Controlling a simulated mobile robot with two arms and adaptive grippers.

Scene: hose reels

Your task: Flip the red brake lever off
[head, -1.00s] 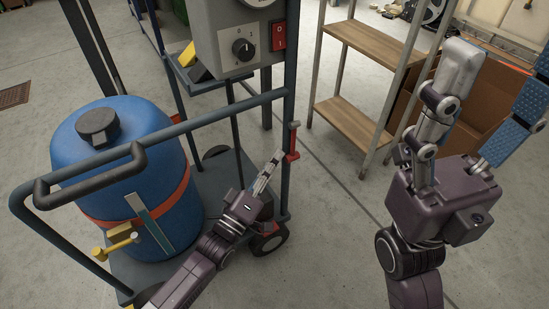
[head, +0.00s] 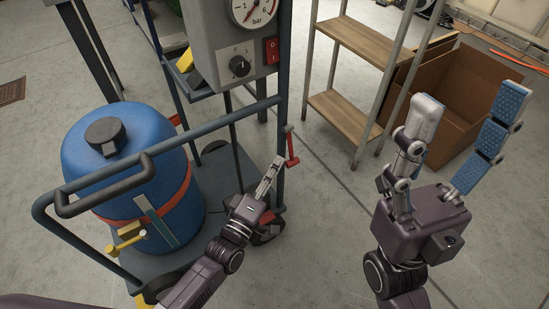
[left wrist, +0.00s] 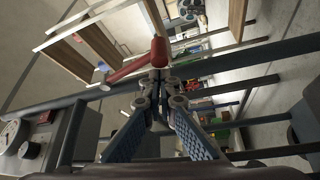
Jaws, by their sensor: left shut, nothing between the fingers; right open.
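The red brake lever (head: 292,150) is on the frame post of the blue-grey cart, just right of my left gripper (head: 278,162). My left gripper is shut and empty, with its tips close to the lever; I cannot tell if they touch. In the left wrist view the red lever (left wrist: 134,67) slants just beyond the closed fingertips (left wrist: 159,80). My right gripper (head: 470,105) is open and empty, raised at the right, away from the cart.
The cart carries a blue tank (head: 135,165) and a grey control box (head: 230,50) with a dial, a gauge and a red switch. A wooden-shelved rack (head: 345,120) and a cardboard box (head: 455,95) stand behind. Open floor lies between the cart and my right arm.

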